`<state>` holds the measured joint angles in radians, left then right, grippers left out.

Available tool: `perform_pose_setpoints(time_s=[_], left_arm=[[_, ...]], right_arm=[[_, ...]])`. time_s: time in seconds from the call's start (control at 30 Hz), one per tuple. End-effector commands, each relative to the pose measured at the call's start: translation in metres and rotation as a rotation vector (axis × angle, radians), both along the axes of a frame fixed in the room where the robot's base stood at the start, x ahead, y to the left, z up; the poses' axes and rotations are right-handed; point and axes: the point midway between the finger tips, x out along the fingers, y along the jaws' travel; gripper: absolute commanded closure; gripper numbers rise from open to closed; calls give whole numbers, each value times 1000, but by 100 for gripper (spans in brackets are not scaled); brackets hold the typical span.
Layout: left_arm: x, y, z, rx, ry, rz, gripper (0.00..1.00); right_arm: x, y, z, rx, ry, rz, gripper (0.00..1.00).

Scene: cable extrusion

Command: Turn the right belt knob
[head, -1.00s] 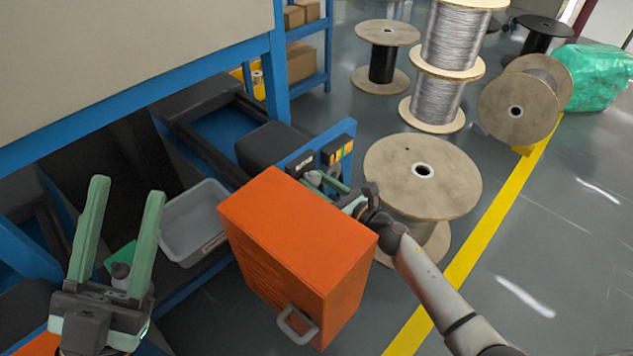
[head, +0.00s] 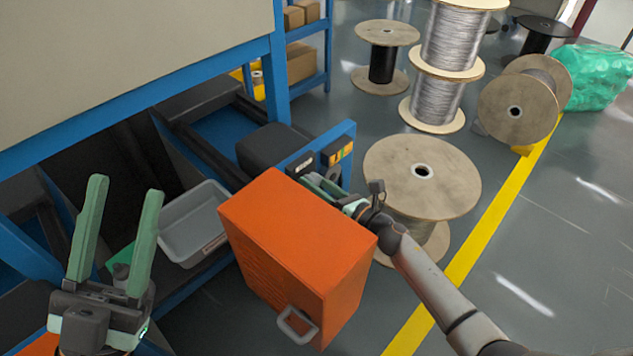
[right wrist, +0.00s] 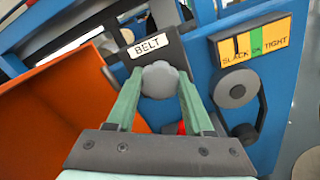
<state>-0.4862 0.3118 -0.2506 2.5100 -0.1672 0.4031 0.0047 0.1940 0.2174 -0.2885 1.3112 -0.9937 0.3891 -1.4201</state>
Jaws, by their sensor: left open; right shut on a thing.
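The right belt knob (right wrist: 160,79) is a grey lobed knob under a white BELT label (right wrist: 148,46) in the right wrist view. My right gripper (right wrist: 159,88) is shut on it, with one green finger on each side. In the head view my right gripper (head: 325,186) reaches the blue panel behind the orange box, and the knob is hidden there. Beside the knob is a SLACK/TIGHT gauge (right wrist: 255,42) with yellow and green bands and a grey round part (right wrist: 237,88). My left gripper (head: 118,235) is open and empty at the lower left.
An orange box (head: 290,240) with a handle stands right in front of my right gripper. A grey bin (head: 194,222) sits on the blue frame to the left. Wooden spools (head: 400,180) stand on the floor to the right, near a yellow line (head: 480,235).

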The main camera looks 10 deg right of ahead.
Motion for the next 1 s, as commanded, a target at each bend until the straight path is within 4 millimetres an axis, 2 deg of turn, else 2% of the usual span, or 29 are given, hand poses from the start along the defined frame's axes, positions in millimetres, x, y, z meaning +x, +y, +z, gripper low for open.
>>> perform_pose_setpoints(time_s=[0.4,0.9,0.93,1.0], left_arm=[[0,1,6,-3,-4,0,50],[0,1,6,-1,-6,2,50],[0,1,6,-1,-6,2,50],[0,1,6,-1,-6,2,50]], right_arm=[[-1,0,-1,157,106,2,100],[-1,1,-1,175,118,2,100],[0,1,-1,175,118,2,46],[0,0,-1,175,118,2,38]])
